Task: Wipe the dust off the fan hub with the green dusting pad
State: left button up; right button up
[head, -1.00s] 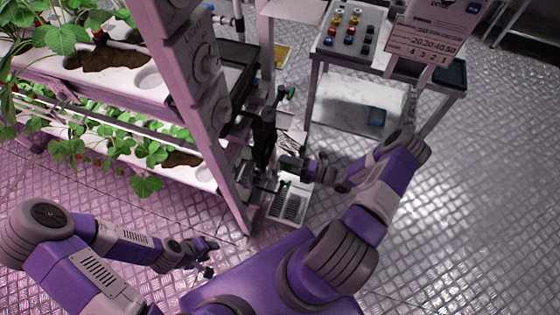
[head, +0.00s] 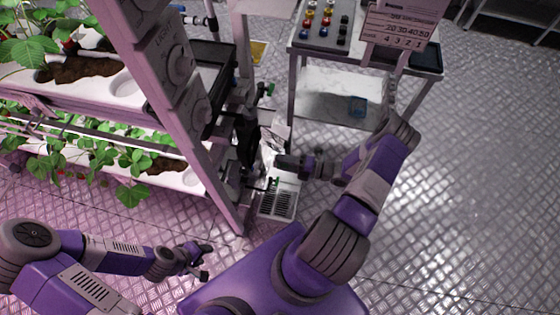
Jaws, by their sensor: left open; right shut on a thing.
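My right gripper (head: 281,163) reaches left to the dark equipment beside the rack's end post. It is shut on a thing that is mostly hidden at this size. A small green patch (head: 272,184) shows just below its fingers, and I take it to be the green dusting pad. I cannot make out the fan hub or any dust on it. A white unit with a dark grille (head: 278,204) stands low, just below the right gripper. My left gripper (head: 203,261) is open and empty, low over the floor in front of the rack.
The berry rack's post (head: 168,105) rises left of the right gripper, with strawberry plants (head: 135,165) on white shelves. A dark upright device (head: 246,140) stands beside it. A metal table (head: 290,70) with coloured caps stands behind. Floor at right is clear.

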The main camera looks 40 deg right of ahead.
dwell(0.4)
send_near(250, 154)
jog(key=shift+b+x, duration=0.3)
jog(key=shift+x, duration=1.7)
jog(key=shift+w+a, duration=0.2)
jog(key=shift+w, duration=0.05)
jog(key=shift+x, duration=1)
